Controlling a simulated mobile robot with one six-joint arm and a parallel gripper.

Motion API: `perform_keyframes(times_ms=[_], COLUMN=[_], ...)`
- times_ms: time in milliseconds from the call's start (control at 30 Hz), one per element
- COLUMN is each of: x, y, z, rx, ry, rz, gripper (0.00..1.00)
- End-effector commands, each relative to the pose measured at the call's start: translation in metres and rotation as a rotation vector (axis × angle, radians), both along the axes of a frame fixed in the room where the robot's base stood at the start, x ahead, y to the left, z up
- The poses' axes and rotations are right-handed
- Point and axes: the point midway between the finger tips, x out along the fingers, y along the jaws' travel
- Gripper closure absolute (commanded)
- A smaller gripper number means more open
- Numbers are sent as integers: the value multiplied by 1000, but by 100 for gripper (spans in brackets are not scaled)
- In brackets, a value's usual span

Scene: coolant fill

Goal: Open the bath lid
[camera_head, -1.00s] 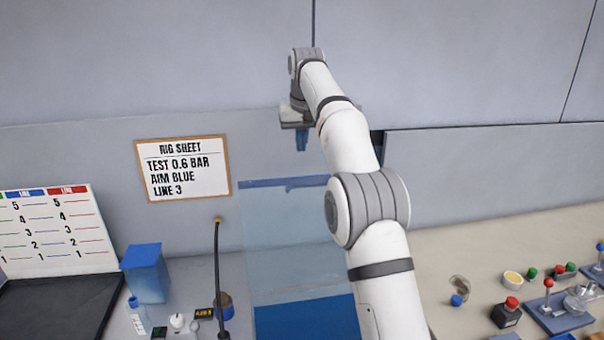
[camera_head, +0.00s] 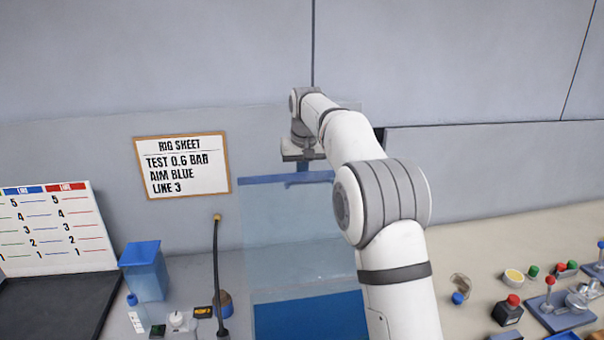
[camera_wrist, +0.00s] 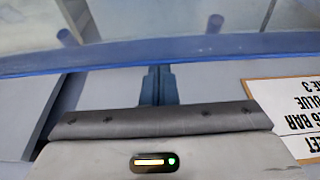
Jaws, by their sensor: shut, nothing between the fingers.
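The bath lid (camera_head: 285,230) is a clear panel with a blue top edge. It stands raised, close to upright, behind the blue bath (camera_head: 310,318) in the head view. Its blue edge also crosses the wrist view (camera_wrist: 230,47). My gripper (camera_head: 303,168) is shut and empty, pointing down at the lid's top edge. In the wrist view its blue-grey fingers (camera_wrist: 158,78) reach the blue edge, where the tips are partly hidden. I cannot tell whether they touch it. My arm covers the right side of the lid and bath.
A rig sheet (camera_head: 182,165) hangs on the wall at left. A blue container (camera_head: 144,272) and a thin dark upright hose (camera_head: 217,270) stand left of the bath. Several small knobs and a black box with a red button (camera_head: 508,310) sit on the right-hand counter.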

Motion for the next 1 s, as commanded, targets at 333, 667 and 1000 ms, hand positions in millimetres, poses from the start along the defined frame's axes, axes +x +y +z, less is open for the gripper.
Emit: perform_keyframes(times_ms=[333, 667, 1000], x=[-5, -13, -46], y=[0, -1, -5], z=[0, -1, 8], rx=[0, 4, 22], ry=[0, -30, -140], rz=[1, 1, 2], gripper=[100, 100, 100])
